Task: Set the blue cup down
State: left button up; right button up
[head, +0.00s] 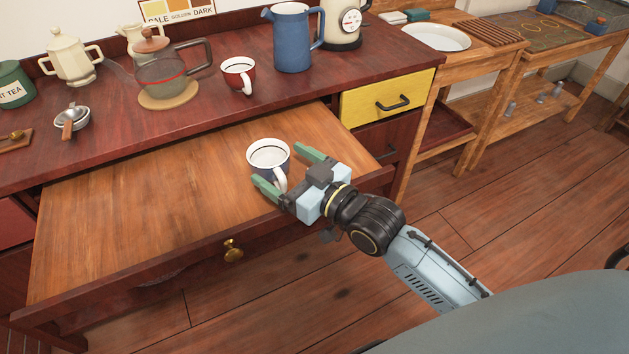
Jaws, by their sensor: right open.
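The blue cup (268,158) is upright over the wooden surface of the pulled-out drawer (150,215), near its right side. It is white inside with a dark rim line, and its pale handle points toward my right gripper. My right gripper (277,165) is open, with one green finger to the left of the handle and the other to the right of the cup. It looks as if the cup rests on the surface, but its base is partly hidden. My left gripper is not in view.
On the dark red counter behind stand a red cup (238,74), a glass teapot (170,75), a blue pitcher (291,38), a cream kettle (341,22) and a cream sugar pot (70,57). The drawer's left and middle are clear. A yellow drawer front (388,97) is at right.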

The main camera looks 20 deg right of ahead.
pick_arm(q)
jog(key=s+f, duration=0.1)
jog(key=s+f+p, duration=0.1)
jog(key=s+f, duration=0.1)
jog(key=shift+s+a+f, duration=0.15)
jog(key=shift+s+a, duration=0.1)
pick_arm(e)
jog(key=v, duration=1)
jog(key=shift+s, duration=0.3)
